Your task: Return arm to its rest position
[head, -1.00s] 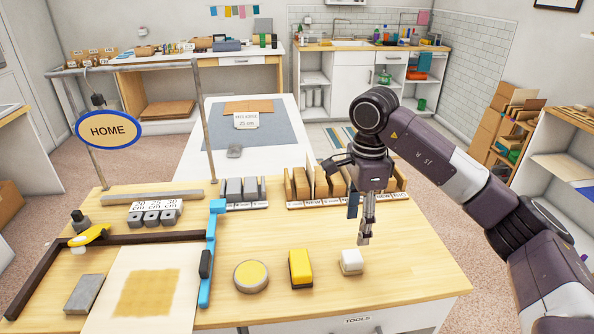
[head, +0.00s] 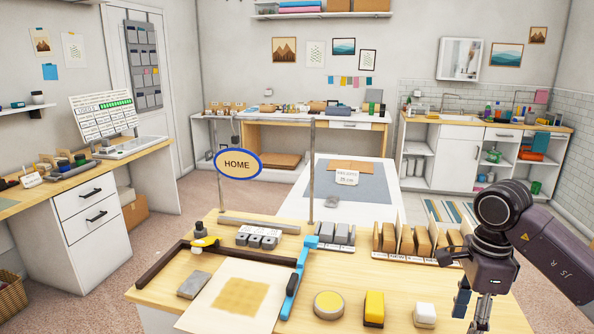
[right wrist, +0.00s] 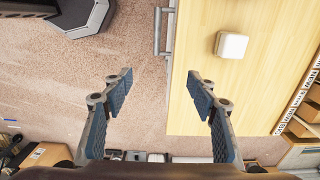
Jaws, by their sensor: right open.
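My right arm (head: 548,240) comes in from the right in the head view. Its gripper (head: 473,312) points down to the right of a small white block (head: 425,315). In the right wrist view the gripper (right wrist: 160,78) is open, with nothing between its blue-padded fingers. That view shows carpet under one finger and the wooden tabletop (right wrist: 200,112) under the other. The white block lies apart from the fingers there (right wrist: 232,45). My left gripper is not in view.
Carpet lies beyond the bench edge.

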